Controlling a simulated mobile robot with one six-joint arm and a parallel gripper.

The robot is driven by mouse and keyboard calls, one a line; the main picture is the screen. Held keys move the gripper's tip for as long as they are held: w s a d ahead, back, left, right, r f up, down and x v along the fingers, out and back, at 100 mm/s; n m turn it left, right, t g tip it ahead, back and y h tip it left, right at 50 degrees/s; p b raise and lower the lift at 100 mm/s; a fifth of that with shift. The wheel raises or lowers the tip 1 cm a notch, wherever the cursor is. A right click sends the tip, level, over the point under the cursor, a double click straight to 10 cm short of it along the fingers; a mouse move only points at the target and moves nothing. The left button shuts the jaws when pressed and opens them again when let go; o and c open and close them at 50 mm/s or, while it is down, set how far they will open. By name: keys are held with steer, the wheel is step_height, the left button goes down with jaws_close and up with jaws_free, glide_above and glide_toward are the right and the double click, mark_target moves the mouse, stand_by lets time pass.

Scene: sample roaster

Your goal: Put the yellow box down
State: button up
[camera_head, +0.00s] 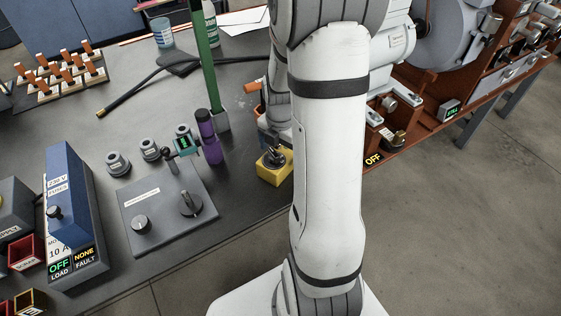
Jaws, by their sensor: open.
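The yellow box (272,174) sits on the dark tabletop near its front right edge. A black knob-like part (273,157) is on its top, and its right side is cut off by my white arm. My gripper (272,140) is just above and behind the box, partly hidden by my arm. It is open. I cannot tell whether its fingers touch the box.
A purple cylinder (208,140) and a green post (206,70) stand left of the box. A grey panel with knobs (160,215) lies front left. The red-brown roaster bench (425,125) is to the right. Bare tabletop (75,130) shows at left.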

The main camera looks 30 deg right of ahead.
step_height(320, 180, down, 2)
steer(key=shift+f, duration=0.1)
steer(key=c, duration=1.5)
